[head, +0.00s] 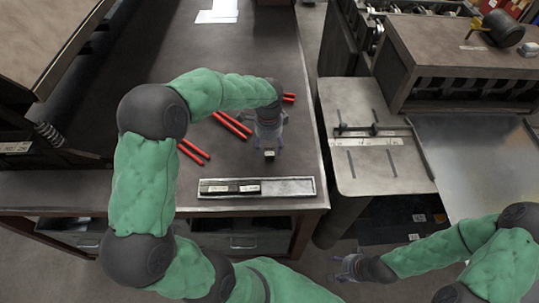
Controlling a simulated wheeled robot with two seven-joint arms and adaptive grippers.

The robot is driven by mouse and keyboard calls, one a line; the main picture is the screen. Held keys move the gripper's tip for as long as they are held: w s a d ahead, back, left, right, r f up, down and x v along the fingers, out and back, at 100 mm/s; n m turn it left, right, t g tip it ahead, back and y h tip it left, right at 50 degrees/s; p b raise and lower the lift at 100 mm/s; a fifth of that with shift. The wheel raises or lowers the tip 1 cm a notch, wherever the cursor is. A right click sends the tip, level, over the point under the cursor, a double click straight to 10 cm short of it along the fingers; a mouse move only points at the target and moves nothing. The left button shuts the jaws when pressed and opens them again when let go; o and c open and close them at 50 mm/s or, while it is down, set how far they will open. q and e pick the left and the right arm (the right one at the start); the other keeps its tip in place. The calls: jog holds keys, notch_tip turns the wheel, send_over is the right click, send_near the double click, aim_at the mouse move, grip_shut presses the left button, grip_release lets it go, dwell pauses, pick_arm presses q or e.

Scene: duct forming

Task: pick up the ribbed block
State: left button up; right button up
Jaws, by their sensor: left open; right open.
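My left gripper (268,151) is open over the bench, pointing down toward its front edge. A small dark piece with a pale top (269,155) shows at its fingertips; I cannot tell whether it is a separate block or part of the gripper. A shallow grey tray (290,187) lies just in front of the gripper, near the bench's front edge. Dark block-like pieces (214,188) with a pale label lie in its left half. No ribs can be made out, so I cannot tell which thing is the ribbed block. My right gripper (345,267) is open, low, beyond the bench's right side.
Red-handled tools (232,125) lie on the dark bench (170,60) behind and left of my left gripper. White papers (217,12) lie at the back. A beige machine table (375,170) stands to the right, across a narrow gap. The tray's right half is empty.

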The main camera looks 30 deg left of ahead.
aim_at(268, 151)
pick_arm(q)
notch_tip(268, 151, down, 3)
jog(key=shift+a+f+b, duration=0.1)
jog(key=shift+f+b, duration=0.1)
jog(key=shift+b, duration=0.25)
jog(key=shift+r, duration=0.1)
grip_shut()
